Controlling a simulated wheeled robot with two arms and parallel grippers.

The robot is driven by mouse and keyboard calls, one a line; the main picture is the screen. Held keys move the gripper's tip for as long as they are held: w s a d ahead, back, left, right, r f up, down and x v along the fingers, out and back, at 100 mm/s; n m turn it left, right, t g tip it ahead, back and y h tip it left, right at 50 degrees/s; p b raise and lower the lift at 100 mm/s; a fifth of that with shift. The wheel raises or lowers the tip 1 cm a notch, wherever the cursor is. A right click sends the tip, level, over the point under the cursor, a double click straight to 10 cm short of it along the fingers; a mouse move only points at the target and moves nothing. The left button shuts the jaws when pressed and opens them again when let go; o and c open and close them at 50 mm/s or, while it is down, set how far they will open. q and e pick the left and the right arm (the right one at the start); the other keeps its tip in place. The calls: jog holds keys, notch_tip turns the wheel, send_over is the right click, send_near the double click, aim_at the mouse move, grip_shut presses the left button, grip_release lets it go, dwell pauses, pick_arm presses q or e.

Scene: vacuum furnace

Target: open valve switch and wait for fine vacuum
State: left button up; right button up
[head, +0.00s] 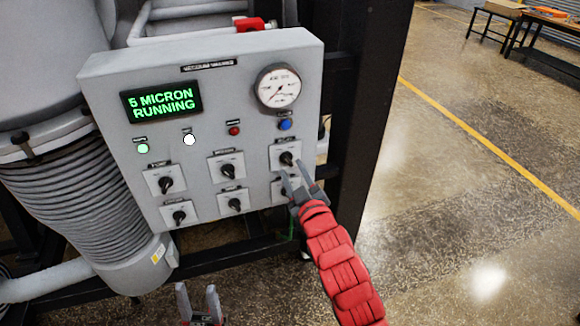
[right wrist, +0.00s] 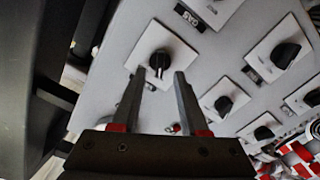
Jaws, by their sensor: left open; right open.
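A grey control panel (head: 240,70) carries several black rotary switches on white plates; their labels are too small to read, so I cannot tell which is the valve switch. My right gripper (head: 299,180) is open and empty at the right column, just below the upper right switch (head: 287,159). In the right wrist view a black switch (right wrist: 160,62) shows just beyond and between the open fingertips (right wrist: 159,77); I cannot tell whether they touch it. The lower right switch is partly hidden by the gripper. The green display (head: 162,102) reads "5 MICRON RUNNING". My left gripper (head: 198,292) is open and empty below the panel.
A round gauge (head: 278,87) sits at the panel's upper right. The green lamp (head: 143,148) and white lamp (head: 189,140) look lit; red (head: 234,131) and blue (head: 285,125) lamps sit beside them. A black frame post (head: 357,120) stands right of the panel. Open floor lies further right.

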aim_at(287, 160)
jog(key=shift+p+x, duration=0.35)
jog(key=shift+x, duration=1.15)
jog(key=shift+s, duration=0.1)
grip_shut()
